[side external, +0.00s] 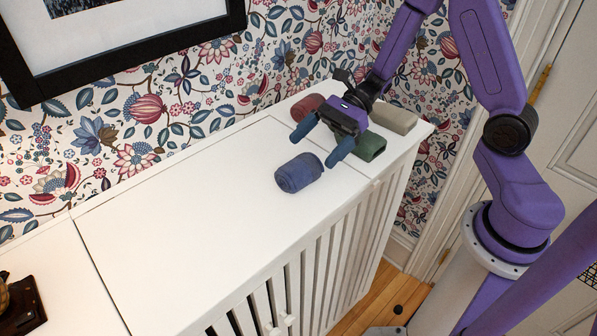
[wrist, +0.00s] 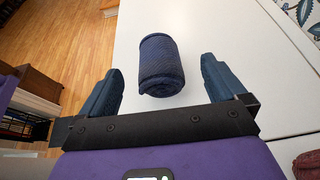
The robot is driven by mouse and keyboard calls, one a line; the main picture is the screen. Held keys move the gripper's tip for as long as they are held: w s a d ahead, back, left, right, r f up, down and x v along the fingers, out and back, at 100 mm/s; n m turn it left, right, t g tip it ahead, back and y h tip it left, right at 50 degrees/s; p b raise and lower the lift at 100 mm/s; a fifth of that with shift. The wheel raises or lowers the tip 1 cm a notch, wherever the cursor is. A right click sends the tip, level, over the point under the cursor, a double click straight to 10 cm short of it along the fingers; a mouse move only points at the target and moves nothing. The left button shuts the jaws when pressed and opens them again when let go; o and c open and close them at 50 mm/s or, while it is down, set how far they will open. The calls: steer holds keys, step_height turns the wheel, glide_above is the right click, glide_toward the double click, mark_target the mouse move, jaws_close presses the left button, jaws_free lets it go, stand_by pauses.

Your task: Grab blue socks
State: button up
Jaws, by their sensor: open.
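The blue socks (side external: 298,173) are a rolled dark blue bundle lying on the white cabinet top. In the wrist view the blue socks (wrist: 160,64) lie just beyond my fingertips, roughly centred between them. My gripper (side external: 322,138) is open and empty, with its blue fingers spread on the socks' side. In the wrist view my gripper (wrist: 162,85) shows one finger to each side, with the near end of the socks close to the gap. I cannot tell the exact height of the fingers above the cabinet.
A red roll (side external: 307,107), a green roll (side external: 369,146) and a beige roll (side external: 393,118) lie behind and beside my gripper on the white cabinet (side external: 170,235). A dark object (side external: 20,305) stands at the lower left. The cabinet top left of the socks is clear.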

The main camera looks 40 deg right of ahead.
mark_target(305, 159)
steer(key=shift+x, duration=3.05)
steer(key=shift+s, duration=0.2)
steer(key=c, duration=1.1)
